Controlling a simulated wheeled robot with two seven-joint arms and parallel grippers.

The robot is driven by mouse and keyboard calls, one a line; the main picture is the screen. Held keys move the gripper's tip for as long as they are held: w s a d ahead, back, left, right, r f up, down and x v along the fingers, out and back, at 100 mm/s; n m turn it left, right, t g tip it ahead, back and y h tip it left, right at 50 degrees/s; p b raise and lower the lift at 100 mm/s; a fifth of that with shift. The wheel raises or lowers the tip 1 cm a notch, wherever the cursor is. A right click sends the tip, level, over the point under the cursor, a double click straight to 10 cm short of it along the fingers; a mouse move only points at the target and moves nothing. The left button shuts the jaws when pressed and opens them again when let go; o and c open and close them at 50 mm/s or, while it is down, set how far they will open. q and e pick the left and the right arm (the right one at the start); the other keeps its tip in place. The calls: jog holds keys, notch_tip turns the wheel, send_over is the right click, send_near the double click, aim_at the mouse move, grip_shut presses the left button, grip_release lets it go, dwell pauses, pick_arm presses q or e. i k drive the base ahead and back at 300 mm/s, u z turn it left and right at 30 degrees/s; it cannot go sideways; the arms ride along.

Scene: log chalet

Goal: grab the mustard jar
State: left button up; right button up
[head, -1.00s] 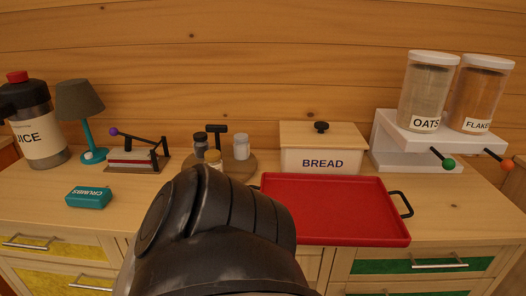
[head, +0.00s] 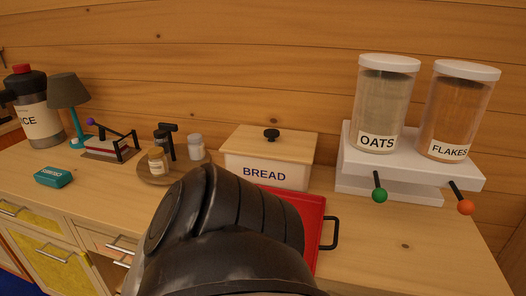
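A small jar with a yellow-brown body and pale lid (head: 158,161), which looks like the mustard jar, stands upright at the front of a round wooden stand (head: 178,178). Its label is too small to read. A whitish jar (head: 196,148) stands to its right on the stand, and a dark-lidded jar (head: 162,138) is behind it. A dark T-shaped handle rises among them. My black arm fills the lower middle and covers the stand's front right edge. Neither of my grippers shows in the head view.
A bread box (head: 268,178) stands right of the stand. A red tray (head: 311,210) is partly hidden by my arm. A white dispenser (head: 410,172) is at right. A toaster-like device (head: 112,148), lamp (head: 72,100), juice bottle (head: 36,110) and teal box (head: 53,177) are left.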

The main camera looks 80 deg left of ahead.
aim_at(158, 162)
jog(key=u, duration=2.6)
